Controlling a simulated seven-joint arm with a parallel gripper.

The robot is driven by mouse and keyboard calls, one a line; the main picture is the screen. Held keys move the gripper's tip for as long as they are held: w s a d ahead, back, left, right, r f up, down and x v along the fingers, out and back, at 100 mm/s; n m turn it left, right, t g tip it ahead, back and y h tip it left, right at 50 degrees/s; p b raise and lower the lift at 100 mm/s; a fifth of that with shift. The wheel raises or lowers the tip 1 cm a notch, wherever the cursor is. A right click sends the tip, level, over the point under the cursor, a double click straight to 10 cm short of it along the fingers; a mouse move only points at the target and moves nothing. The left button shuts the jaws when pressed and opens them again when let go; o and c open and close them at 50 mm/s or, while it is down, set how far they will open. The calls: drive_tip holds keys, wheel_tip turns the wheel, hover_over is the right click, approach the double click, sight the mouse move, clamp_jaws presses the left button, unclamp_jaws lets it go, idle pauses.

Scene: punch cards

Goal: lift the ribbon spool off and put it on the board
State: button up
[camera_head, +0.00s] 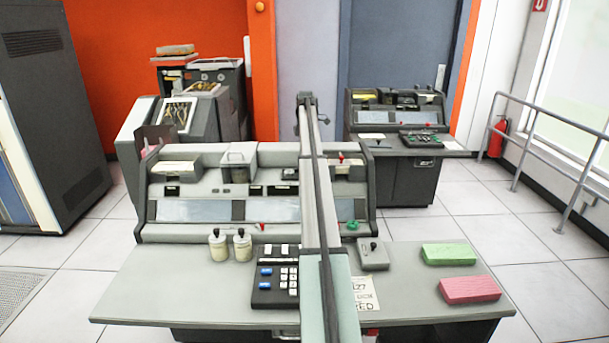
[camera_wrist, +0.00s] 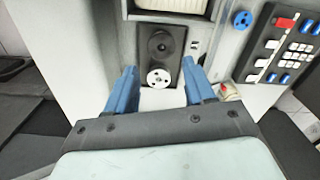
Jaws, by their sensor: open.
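In the wrist view, a dark oblong plate (camera_wrist: 173,27) bears two round parts. One is a black round part (camera_wrist: 160,44), the other a pale disc with holes (camera_wrist: 158,78) that looks like a spool. My gripper (camera_wrist: 160,68) is open, its blue fingers apart on either side of the pale disc in the picture. I cannot tell how far above it the fingers are. Nothing is held. In the head view my arm stretches away over the near desk, and the gripper's fingers cannot be made out. I cannot tell which surface is the board.
In the wrist view a keypad (camera_wrist: 285,52) and a blue knob (camera_wrist: 243,19) lie to the right. A second console (camera_head: 402,185) stands behind.

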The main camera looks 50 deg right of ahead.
drive_tip(key=f, duration=0.9)
drive_tip(key=shift+a+f, duration=0.1)
drive_tip(key=shift+a, duration=0.1)
drive_tip(key=c, duration=0.7)
wheel_tip(320, 180, up, 14)
idle(1.2)
